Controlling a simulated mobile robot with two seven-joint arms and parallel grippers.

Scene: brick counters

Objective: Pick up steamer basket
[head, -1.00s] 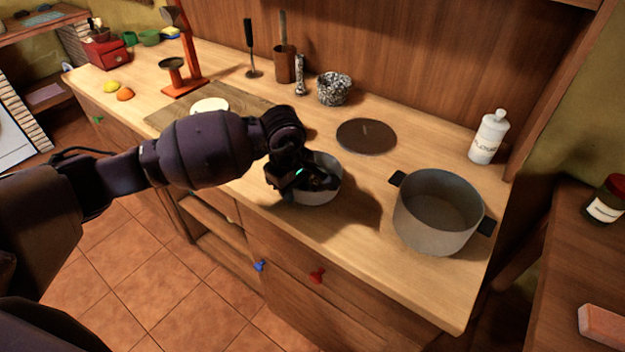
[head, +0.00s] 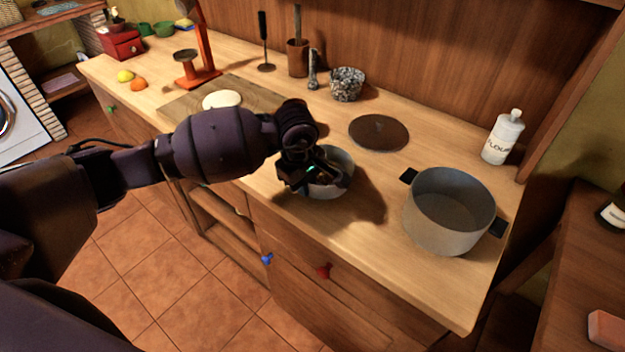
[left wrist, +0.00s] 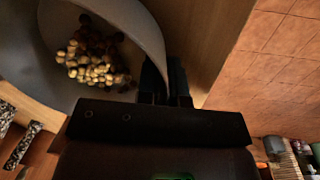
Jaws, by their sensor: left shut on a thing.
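A grey bowl-shaped vessel (head: 328,190), which I take for the steamer basket, is at the counter's front edge in the head view. In the left wrist view its wall (left wrist: 140,22) shows close up, with several small pale-brown pieces (left wrist: 95,65) inside. My left gripper (head: 312,180) is shut on the near side of its rim; the fingers also show in the left wrist view (left wrist: 168,85). The gripper hides part of the vessel. I cannot tell whether its base is clear of the counter. My right gripper is not in view.
A grey pot (head: 448,222) with black handles stands to the right. A round dark disc (head: 379,132) lies behind. A speckled bowl (head: 347,84), a utensil holder (head: 298,58) and a white bottle (head: 502,138) stand along the back. A wooden board (head: 185,107) lies left.

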